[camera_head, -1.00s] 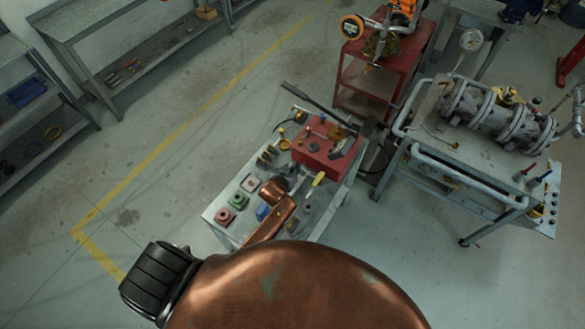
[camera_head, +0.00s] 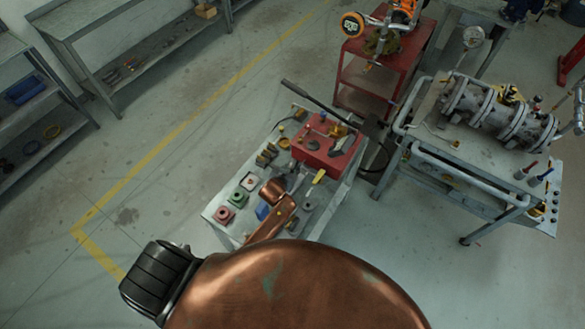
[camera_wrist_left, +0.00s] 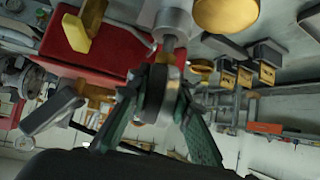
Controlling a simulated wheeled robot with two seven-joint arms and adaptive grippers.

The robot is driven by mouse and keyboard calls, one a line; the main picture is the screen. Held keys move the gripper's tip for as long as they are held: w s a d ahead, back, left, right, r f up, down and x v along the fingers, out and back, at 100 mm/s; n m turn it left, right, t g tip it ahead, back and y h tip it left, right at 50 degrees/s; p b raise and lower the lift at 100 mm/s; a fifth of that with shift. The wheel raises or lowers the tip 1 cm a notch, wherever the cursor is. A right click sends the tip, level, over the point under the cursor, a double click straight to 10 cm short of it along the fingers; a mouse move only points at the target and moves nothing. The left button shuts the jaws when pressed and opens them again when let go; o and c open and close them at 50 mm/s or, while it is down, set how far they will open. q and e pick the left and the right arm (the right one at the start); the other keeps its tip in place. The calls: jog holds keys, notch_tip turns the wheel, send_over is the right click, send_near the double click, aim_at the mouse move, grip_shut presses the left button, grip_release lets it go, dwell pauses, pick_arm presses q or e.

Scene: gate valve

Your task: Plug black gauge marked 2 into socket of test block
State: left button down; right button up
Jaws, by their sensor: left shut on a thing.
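My left gripper (camera_wrist_left: 158,92) is shut on a dark round gauge (camera_wrist_left: 155,98), seen edge-on in the left wrist view. Its number does not show. A short metal stem (camera_wrist_left: 168,50) runs from the gauge toward a grey cylindrical fitting (camera_wrist_left: 172,20); I cannot tell whether the two are joined. In the head view my left gripper (camera_head: 291,181) is small, over the grey table beside the red block (camera_head: 325,158), and the gauge is too small to make out. The red block, seemingly the test block, also shows in the left wrist view (camera_wrist_left: 105,50). My right gripper is not in view.
The grey table (camera_head: 222,203) carries a green block (camera_head: 239,196), a red-pink block (camera_head: 225,215) and a yellow-handled tool (camera_head: 319,177). A long black lever (camera_head: 312,103) reaches over its back. A red cart (camera_head: 355,75) and a pipe bench (camera_head: 470,165) stand behind and right.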

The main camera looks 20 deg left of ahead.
pick_arm(q)
jog(key=shift+f+b, duration=0.6)
jog(key=shift+f, duration=0.45)
jog(key=c, duration=1.7)
grip_release()
jog(key=shift+o, duration=0.2)
jog(key=v, duration=1.2)
